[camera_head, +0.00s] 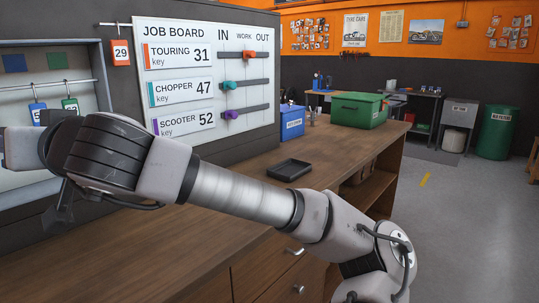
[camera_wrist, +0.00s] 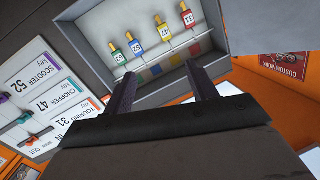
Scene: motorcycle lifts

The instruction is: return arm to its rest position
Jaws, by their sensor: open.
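My arm (camera_head: 225,190) reaches from the bottom right across the wooden counter to the left in the head view. Its end is in front of the key cabinet (camera_head: 104,88). My gripper (camera_wrist: 160,72) shows in the wrist view with its two dark fingers spread apart and nothing between them. Beyond the fingers is the cabinet's inside with several tagged keys on hooks, among them a yellow tag (camera_wrist: 164,32) and a red tag (camera_wrist: 188,18). In the head view a dark part of my gripper (camera_head: 60,212) hangs below the wrist; its fingertips are hard to make out.
The job board (camera_head: 180,31) stands behind the arm, with a red tag 29 (camera_head: 120,52) hanging beside it. A black tray (camera_head: 289,169), a blue box (camera_head: 291,122) and a green box (camera_head: 357,111) are on the counter (camera_head: 235,160). Open floor lies to the right.

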